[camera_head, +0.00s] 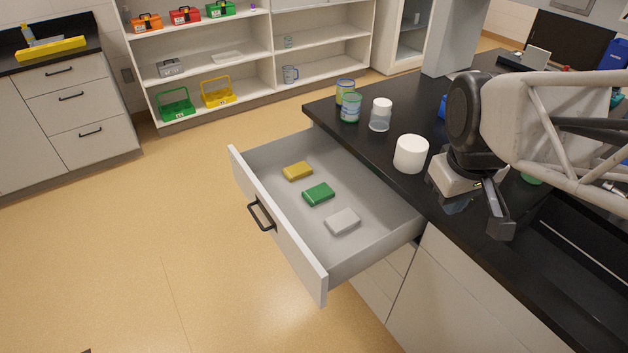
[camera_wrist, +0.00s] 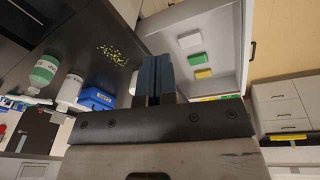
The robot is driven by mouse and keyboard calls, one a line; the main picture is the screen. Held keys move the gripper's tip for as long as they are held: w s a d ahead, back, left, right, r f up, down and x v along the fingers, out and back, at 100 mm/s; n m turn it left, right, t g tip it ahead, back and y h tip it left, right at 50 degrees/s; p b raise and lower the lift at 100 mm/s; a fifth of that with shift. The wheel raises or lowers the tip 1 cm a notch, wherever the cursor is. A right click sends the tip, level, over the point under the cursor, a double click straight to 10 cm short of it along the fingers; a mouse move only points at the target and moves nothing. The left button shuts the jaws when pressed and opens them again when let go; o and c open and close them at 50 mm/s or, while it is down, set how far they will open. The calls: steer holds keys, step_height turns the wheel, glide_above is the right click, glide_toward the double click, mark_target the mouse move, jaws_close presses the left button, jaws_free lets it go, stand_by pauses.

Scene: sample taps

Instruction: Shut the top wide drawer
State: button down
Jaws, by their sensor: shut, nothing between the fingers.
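The top wide drawer (camera_head: 378,194) is pulled far out from under the black counter. Its pale front panel (camera_head: 280,226) bears a black bar handle (camera_head: 262,214). Inside lie a yellow block (camera_head: 297,171), a green block (camera_head: 318,194) and a pale grey block (camera_head: 342,221). The drawer also shows in the wrist view (camera_wrist: 225,40), right of the fingers. My gripper (camera_head: 500,229) is shut and empty, over the counter near the sink, right of the drawer and apart from it. Its closed fingers show in the wrist view (camera_wrist: 158,62).
A dark sink (camera_head: 580,240) is at right. The floor (camera_head: 150,250) before the drawer is clear.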

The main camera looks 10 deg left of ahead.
steer(key=w+a+f+n, duration=0.1)
steer(key=w+a+n, duration=0.55)
steer(key=a, duration=0.35)
steer(key=w+a+f+n+h, duration=0.1)
steer(key=a+f+n, duration=0.35)
steer(key=a, duration=0.55)
steer(key=w+a+f+n+g, duration=0.1)
steer(key=a+f+n, duration=0.3)
steer(key=a, duration=0.5)
steer(key=w+a+f+n+h, duration=0.15)
steer(key=a+n, duration=0.35)
steer(key=a, duration=0.5)
steer(key=s+f+n+t+h, duration=0.4)
steer(key=s+f+n, duration=1)
steer(key=n, duration=0.5)
step_height(320, 180, down, 2)
steer(key=shift+d+f+t, duration=0.1)
steer(key=shift+d+t, duration=0.35)
steer(key=shift+t, duration=0.35)
